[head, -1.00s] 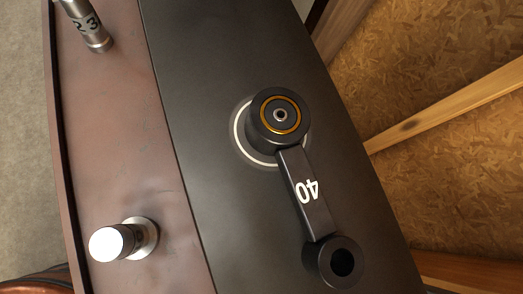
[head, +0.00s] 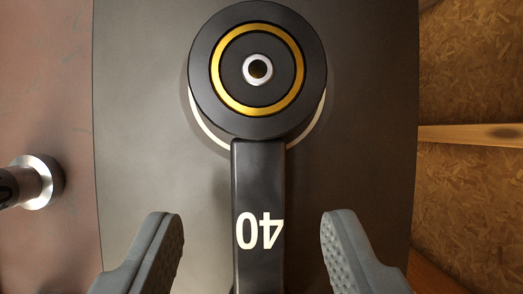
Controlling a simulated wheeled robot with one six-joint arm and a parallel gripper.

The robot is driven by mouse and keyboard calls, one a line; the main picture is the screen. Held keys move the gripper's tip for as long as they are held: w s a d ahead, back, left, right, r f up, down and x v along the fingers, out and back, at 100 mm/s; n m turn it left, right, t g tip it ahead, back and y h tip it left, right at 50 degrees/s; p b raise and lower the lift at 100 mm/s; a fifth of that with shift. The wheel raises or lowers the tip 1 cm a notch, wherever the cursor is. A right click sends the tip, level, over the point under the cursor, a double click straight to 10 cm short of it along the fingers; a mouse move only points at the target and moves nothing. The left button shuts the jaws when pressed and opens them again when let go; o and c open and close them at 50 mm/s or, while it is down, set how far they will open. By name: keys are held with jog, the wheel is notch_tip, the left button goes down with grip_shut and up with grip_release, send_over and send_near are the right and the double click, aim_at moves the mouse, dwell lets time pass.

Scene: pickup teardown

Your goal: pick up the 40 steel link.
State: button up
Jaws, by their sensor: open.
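The 40 steel link (head: 259,190) is a dark bar marked with a white "40", upside down in the picture. Its upper end is a large round boss with a gold ring and a small bright centre. A white ring shows on the surface around that boss. The link's lower end runs out of the picture. My gripper (head: 250,240) is open, with one grey ridged finger on each side of the bar near the number. Both fingers are apart from the bar.
Chipboard with a wooden batten (head: 465,134) is at the right, beyond the panel's edge.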

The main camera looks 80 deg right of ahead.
aim_at(261, 192)
jog(key=x, duration=0.4)
jog(key=shift+w+a+f, duration=0.1)
jog(key=shift+w, duration=0.05)
grip_shut()
